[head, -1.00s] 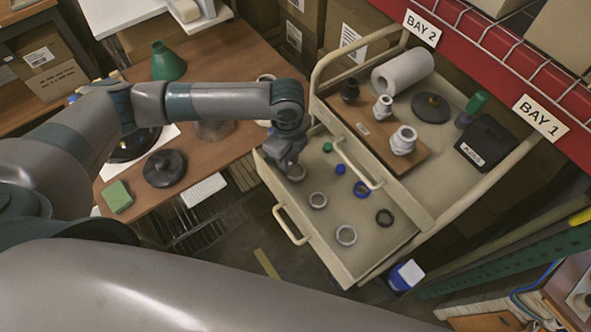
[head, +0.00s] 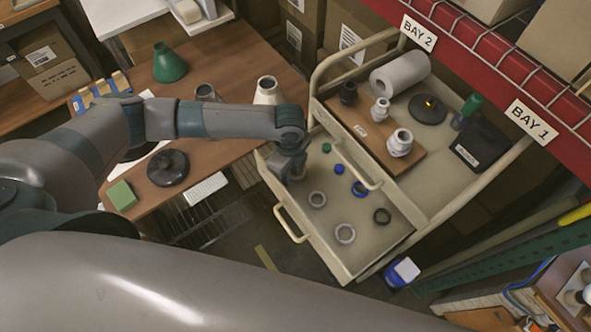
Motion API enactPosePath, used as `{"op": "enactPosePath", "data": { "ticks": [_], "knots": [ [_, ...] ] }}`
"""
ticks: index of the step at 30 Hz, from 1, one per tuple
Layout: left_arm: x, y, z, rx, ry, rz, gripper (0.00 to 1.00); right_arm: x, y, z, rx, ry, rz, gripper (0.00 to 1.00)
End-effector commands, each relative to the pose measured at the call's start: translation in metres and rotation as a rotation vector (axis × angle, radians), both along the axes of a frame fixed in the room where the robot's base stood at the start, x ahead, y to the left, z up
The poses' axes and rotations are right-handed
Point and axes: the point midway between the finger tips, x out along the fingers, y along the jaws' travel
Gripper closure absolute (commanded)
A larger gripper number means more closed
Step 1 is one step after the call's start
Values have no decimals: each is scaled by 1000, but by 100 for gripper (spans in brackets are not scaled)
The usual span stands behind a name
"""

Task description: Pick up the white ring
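Two pale rings lie in the cart's open drawer in the head view. The lighter, whitish ring (head: 345,234) is near the drawer's front edge, and a greyer ring (head: 317,199) is closer to my gripper. My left gripper (head: 296,175) points down into the drawer's left end, up and left of both rings and apart from them. Its fingertips are small and dark here, so I cannot tell whether they are open or hold something. My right gripper is out of view.
The drawer (head: 378,244) also holds blue rings, a black ring (head: 382,215) and a green piece (head: 326,147). Its raised walls surround the parts. The cart's upper tray (head: 440,145) stands behind. A wooden table (head: 222,160) with lamp parts is on the left.

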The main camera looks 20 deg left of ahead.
Motion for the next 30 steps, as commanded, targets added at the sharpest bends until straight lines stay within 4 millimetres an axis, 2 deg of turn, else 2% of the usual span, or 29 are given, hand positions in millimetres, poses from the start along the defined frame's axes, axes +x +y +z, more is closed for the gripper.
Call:
{"op": "enactPosePath", "data": {
  "ticks": [1, 4, 5, 20, 25, 29, 30],
  "knots": [
    [0, 0, 0, 0, 0, 0, 74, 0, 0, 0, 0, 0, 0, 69],
    [0, 0, 0, 0, 0, 0, 98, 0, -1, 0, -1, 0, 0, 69],
    [0, 0, 0, 0, 0, 0, 100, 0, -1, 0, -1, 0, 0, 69],
    [1, 0, 5, 0, 0, 0, 100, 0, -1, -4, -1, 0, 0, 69],
    [1, 0, 19, -1, -3, -2, 100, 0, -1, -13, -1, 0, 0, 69],
    [2, 0, 39, -2, -5, -2, 100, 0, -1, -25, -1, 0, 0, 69],
    [-1, -10, 43, -5, -2, -5, 100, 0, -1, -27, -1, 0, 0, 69]
  ]
}}
